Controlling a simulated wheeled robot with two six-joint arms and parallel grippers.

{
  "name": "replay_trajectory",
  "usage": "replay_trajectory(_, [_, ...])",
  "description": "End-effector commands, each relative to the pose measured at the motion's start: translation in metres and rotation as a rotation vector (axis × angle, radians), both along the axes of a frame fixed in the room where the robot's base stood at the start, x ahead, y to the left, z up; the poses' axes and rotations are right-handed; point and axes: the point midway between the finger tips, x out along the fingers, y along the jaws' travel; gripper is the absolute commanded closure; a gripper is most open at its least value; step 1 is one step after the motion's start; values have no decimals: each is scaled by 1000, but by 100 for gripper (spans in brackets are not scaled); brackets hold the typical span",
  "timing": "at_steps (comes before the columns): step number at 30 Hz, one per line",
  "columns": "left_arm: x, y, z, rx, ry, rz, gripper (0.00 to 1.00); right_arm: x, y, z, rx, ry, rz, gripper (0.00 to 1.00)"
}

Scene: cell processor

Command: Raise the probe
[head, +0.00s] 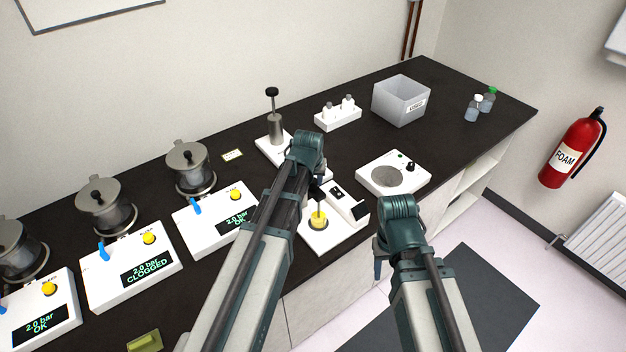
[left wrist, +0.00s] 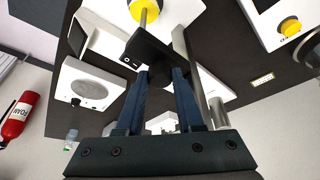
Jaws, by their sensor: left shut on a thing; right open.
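The probe is a thin metal rod (left wrist: 143,18) on a black block (left wrist: 147,50). It belongs to a white instrument (head: 350,230) with a yellow cup (head: 319,221). In the head view the rod points down at the cup; I cannot tell how deep its tip reaches. The cup also shows at the top of the left wrist view (left wrist: 146,7). My left gripper (left wrist: 160,70) is shut on the black block, with one blue finger at each side. In the head view its wrist hides most of the block. My right gripper (head: 379,268) is open and empty, in front of the counter.
A white device with a round well (head: 420,183) stands right of the instrument. A metal cylinder with a black plunger (head: 275,125) stands behind my left wrist. White units with displays (head: 130,283) line the left. A grey bin (head: 401,100) stands at the back.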

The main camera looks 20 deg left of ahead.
Motion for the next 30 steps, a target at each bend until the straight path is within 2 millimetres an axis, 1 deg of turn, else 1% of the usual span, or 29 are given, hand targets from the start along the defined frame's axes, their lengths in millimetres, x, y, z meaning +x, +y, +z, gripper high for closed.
replay_trajectory(1, [0, 0, 12, 0, 0, 0, 100, 0, 0, 13, 0, 0, -1, 50])
replay_trajectory(9, [0, 0, 56, 0, 0, 0, 100, 0, 0, 56, 0, 2, -1, 50])
replay_trajectory(12, [0, 0, 68, 0, 0, 0, 100, 0, 0, 68, 0, 2, 0, 50])
replay_trajectory(15, [0, 0, 71, 0, -1, 0, 100, -1, 0, 71, 0, 3, 1, 50])
replay_trajectory(24, [1, 0, 70, 1, -5, 0, 100, 0, 0, 69, 0, 2, 1, 50])
replay_trajectory(25, [2, 0, 70, 1, -5, 0, 58, 0, 0, 69, 0, 2, 1, 50])
replay_trajectory(29, [1, 0, 70, 0, -4, 0, 35, 0, 0, 69, 0, 2, 1, 50])
replay_trajectory(30, [1, 0, 69, 0, -3, 0, 33, 0, 0, 69, 0, 2, 1, 50])
